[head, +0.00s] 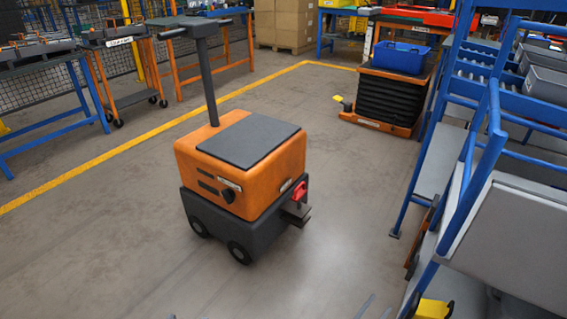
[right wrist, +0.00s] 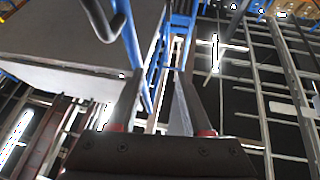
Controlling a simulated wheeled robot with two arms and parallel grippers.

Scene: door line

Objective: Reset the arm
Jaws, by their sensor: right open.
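My right gripper (right wrist: 158,90) shows in the right wrist view, with its two dark fingers apart and nothing between them. Only thin, faint tips of it (head: 375,307) seem to show at the bottom edge of the head view, right of centre. The rest of the right arm is out of the picture there. The right wrist view looks up past a grey panel (right wrist: 55,62) and blue framing toward the ceiling beams. My left gripper is not in view.
An orange and dark grey wheeled cart (head: 240,165) with a tall post stands mid-floor. A blue frame with grey panels (head: 520,240) fills the right side. A black lift with a blue bin (head: 402,57) stands behind. Floor left of the cart is clear up to the yellow line (head: 130,147).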

